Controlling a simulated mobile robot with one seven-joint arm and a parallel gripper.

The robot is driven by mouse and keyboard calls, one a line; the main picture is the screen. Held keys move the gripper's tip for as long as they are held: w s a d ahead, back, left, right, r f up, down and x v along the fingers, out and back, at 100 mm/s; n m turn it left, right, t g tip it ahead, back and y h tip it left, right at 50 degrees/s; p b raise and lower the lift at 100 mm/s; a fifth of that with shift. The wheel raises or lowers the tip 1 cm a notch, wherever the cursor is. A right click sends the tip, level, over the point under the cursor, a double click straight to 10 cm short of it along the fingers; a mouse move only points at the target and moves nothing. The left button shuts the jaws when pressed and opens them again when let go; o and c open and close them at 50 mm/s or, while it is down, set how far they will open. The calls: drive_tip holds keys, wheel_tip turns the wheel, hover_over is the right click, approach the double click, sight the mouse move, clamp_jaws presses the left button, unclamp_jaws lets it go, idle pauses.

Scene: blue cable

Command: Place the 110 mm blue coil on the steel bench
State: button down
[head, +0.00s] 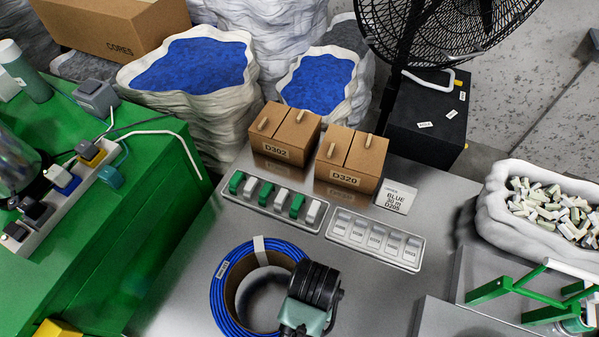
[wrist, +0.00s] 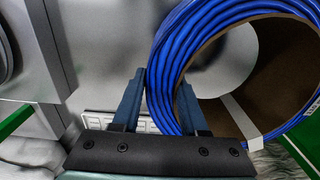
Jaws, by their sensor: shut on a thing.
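The blue coil (head: 219,291) is a ring of blue cable on a brown cardboard core, with a white strap and a small label. In the head view it shows over the steel bench (head: 180,275), near the bottom centre. My gripper (head: 306,300) is at the coil's right side, its fingertips hidden in that view. In the wrist view my gripper (wrist: 162,82) has one finger on each side of the blue cable bundle (wrist: 166,62), shut on it. I cannot tell whether the coil touches the bench or hangs just above it.
Behind the coil stand a tray of green and white pieces (head: 270,212), a tray of labelled slots (head: 374,262), brown boxes D302 (head: 283,153) and D320 (head: 343,180), and a "BLUE" card (head: 396,196). A green bench (head: 135,235) is left. Bare steel lies left of the coil.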

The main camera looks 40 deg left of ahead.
wheel_tip(320, 180, down, 9)
drive_tip(key=shift+f, duration=0.1)
idle(0.4)
drive_tip(key=shift+c, duration=2.2)
unclamp_jaws()
drive_tip(key=shift+s, duration=0.1)
wheel_tip(320, 180, up, 12)
